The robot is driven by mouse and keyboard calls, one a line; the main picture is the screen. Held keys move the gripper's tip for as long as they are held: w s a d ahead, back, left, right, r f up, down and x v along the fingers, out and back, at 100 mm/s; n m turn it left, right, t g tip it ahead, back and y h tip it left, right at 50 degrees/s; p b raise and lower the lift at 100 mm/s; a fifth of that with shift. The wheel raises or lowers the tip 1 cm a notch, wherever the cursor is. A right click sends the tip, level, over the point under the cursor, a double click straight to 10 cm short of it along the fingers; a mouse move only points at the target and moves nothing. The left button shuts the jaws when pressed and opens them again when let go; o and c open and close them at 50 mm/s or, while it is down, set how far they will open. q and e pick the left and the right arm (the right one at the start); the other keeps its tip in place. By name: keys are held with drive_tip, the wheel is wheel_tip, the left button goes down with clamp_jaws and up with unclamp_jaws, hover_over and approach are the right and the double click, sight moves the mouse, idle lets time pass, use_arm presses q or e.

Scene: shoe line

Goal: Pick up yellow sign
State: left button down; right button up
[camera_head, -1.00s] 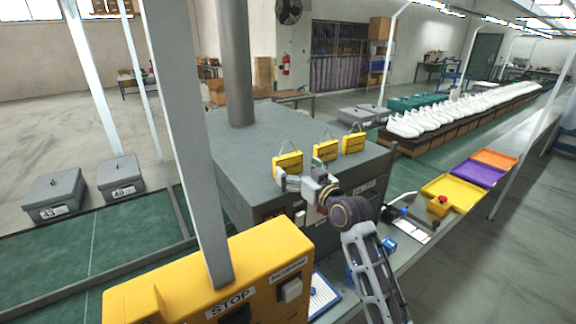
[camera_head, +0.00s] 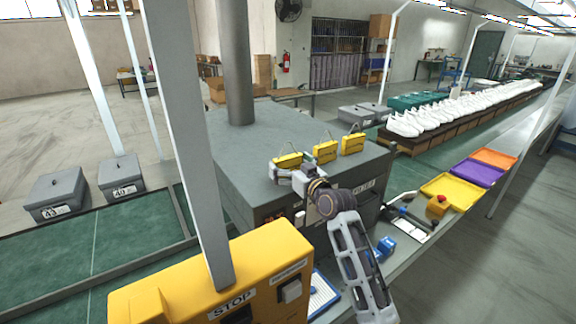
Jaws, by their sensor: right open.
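Three yellow signs with thin wire hangers stand along the front top edge of the grey machine (camera_head: 262,143). The left sign (camera_head: 288,160) is partly hidden by my right gripper (camera_head: 281,173). The middle sign (camera_head: 325,152) and the right sign (camera_head: 353,144) are fully clear of the gripper. My right gripper is open, in front of the lower part of the left sign; I cannot tell whether it touches it. My left gripper is not in view.
A yellow STOP control box (camera_head: 222,280) and a grey post (camera_head: 184,130) stand at the near left. Yellow, purple and orange trays (camera_head: 478,173) lie at right. White shoes (camera_head: 460,108) line the conveyor behind. Grey lidded boxes (camera_head: 55,194) sit at far left.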

drive_tip(key=shift+w+a, duration=0.2)
drive_tip(key=shift+w, duration=0.15)
drive_tip(key=shift+c, duration=0.3)
drive_tip(key=c, duration=0.7)
